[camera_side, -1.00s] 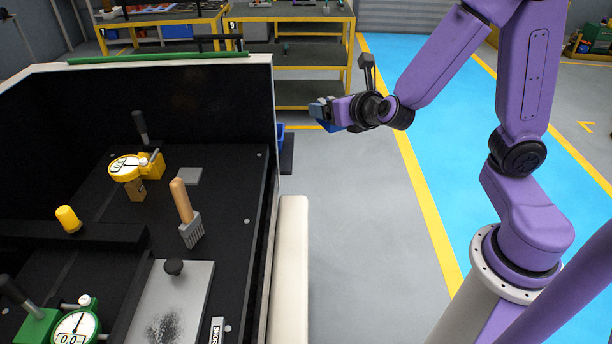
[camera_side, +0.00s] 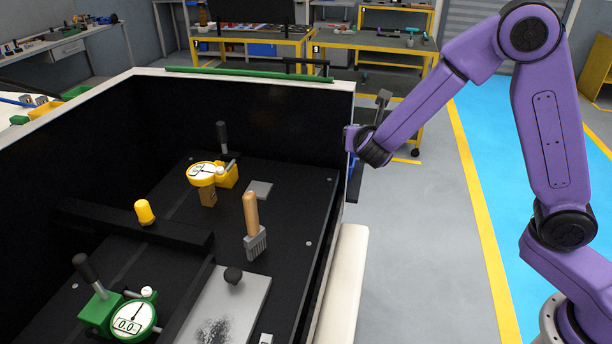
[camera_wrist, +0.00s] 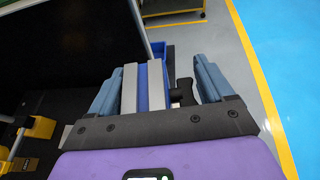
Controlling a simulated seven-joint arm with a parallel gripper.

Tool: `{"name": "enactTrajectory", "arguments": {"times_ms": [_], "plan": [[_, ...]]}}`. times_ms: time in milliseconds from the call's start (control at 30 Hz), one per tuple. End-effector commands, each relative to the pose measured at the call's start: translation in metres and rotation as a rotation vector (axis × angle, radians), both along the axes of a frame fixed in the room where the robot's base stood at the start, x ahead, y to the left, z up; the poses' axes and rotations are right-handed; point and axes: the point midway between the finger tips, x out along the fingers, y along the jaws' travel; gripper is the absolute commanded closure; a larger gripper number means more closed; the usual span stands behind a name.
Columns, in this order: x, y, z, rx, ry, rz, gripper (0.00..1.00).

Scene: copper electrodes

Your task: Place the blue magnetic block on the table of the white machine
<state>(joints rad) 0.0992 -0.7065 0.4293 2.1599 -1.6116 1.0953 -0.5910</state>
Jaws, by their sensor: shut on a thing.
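The blue magnetic block (camera_wrist: 142,88), blue with grey bands, sits between the fingers of my gripper (camera_wrist: 160,68) in the wrist view. A black knob or handle shows at its right side. The white machine (camera_side: 150,73) fills the left of the side view, with dark walls and a black table (camera_side: 290,215) inside. In the side view my wrist is just outside the machine's right wall, near its far end. The fingers and the block are mostly hidden there behind that wall.
On the machine's table stand a yellow dial gauge (camera_side: 202,174), a brush (camera_side: 253,228), a grey plate with a black knob (camera_side: 225,305), a yellow cap (camera_side: 144,212) and a green dial gauge (camera_side: 132,318). A dark bar (camera_side: 120,228) crosses the left part. Bare table lies right of the brush.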

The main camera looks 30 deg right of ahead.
Motion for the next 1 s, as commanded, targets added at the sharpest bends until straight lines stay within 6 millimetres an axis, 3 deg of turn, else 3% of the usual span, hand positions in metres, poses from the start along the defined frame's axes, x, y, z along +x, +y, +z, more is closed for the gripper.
{"name": "enactTrajectory", "arguments": {"times_ms": [400, 1000], "plan": [[0.013, 0.025, -0.014, 0.002, 0.009, -0.167, 0.68], [0.015, 0.029, -0.018, 0.003, 0.012, -0.205, 0.68]]}}
